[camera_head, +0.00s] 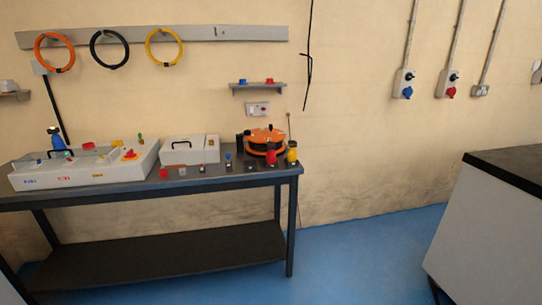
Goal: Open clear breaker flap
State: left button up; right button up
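I cannot make out a clear breaker flap for certain; any transparent cover is too small to tell at this distance. A small white wall box (258,108) with dark and reddish marks is mounted under the little shelf, above the bench. A long white control box (60,174) with a red knob and a black handle is at the bench's left. A smaller white box (190,150) with a black handle stands beside it. Neither of my grippers is in view.
The dark bench (215,178) holds an orange and black machine (265,138) and several small coloured parts. Three wall sockets with conduits are at upper right. A dark-topped cabinet (490,225) stands at right. Blue floor (365,250) is clear between bench and cabinet.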

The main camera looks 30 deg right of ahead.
aim_at(66, 150)
jog(key=u, duration=0.75)
jog(key=i+l+u, duration=0.2)
jog(key=u, duration=0.2)
jog(key=i+l+u, duration=0.25)
jog(key=u, duration=0.15)
jog(key=i+l+u, duration=0.15)
jog(key=l+u, duration=0.25)
jog(key=i+l+u, duration=0.1)
jog(key=l+u, duration=0.3)
